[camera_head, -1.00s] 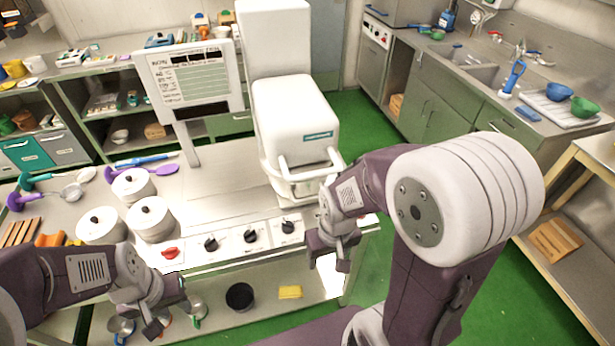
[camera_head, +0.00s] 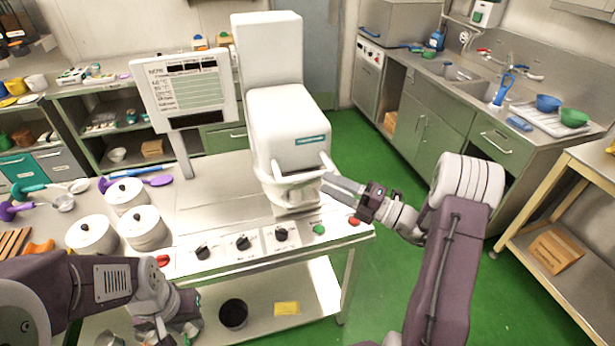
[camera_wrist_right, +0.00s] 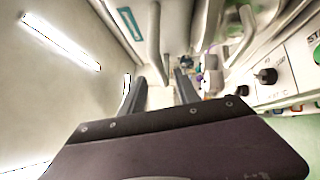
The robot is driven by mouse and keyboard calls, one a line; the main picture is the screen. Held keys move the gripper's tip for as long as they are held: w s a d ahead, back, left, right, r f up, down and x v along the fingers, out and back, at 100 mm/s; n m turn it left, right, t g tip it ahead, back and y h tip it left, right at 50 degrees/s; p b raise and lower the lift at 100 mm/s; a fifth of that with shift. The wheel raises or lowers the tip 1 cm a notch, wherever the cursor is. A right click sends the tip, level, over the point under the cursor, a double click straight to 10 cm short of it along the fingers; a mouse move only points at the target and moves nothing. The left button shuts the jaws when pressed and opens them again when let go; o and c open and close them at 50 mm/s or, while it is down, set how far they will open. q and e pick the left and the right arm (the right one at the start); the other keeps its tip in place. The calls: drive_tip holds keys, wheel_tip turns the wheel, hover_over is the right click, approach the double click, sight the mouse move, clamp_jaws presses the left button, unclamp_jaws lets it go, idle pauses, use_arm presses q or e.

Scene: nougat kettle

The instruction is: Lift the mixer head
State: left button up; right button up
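The white mixer head (camera_head: 290,128) with a teal label sits level on the mixer behind the control panel. Its white bar handle (camera_head: 297,178) sticks out at the front. My right gripper (camera_head: 330,186) is at the right end of the handle. In the right wrist view the two fingers of my right gripper (camera_wrist_right: 160,92) are apart. A pale handle bar (camera_wrist_right: 154,45) shows ahead of the gap between them; I cannot tell whether they touch it. My left gripper (camera_head: 180,325) hangs low at the front left, away from the mixer, its fingers unclear.
White lidded pots (camera_head: 145,228) stand on the counter at left. A display panel (camera_head: 185,88) on a post stands left of the mixer. Knobs (camera_head: 243,242) and a green button (camera_head: 319,229) line the front edge. Green floor is open to the right.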

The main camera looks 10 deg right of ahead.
drive_tip(key=shift+w+a+r, duration=0.1)
drive_tip(key=shift+w+a, duration=0.05)
drive_tip(key=shift+a, duration=0.2)
drive_tip(key=p+x, duration=0.2)
drive_tip(key=x, duration=0.6)
drive_tip(key=shift+w+a, duration=0.25)
drive_tip(key=shift+a, duration=0.1)
clamp_jaws()
idle(0.6)
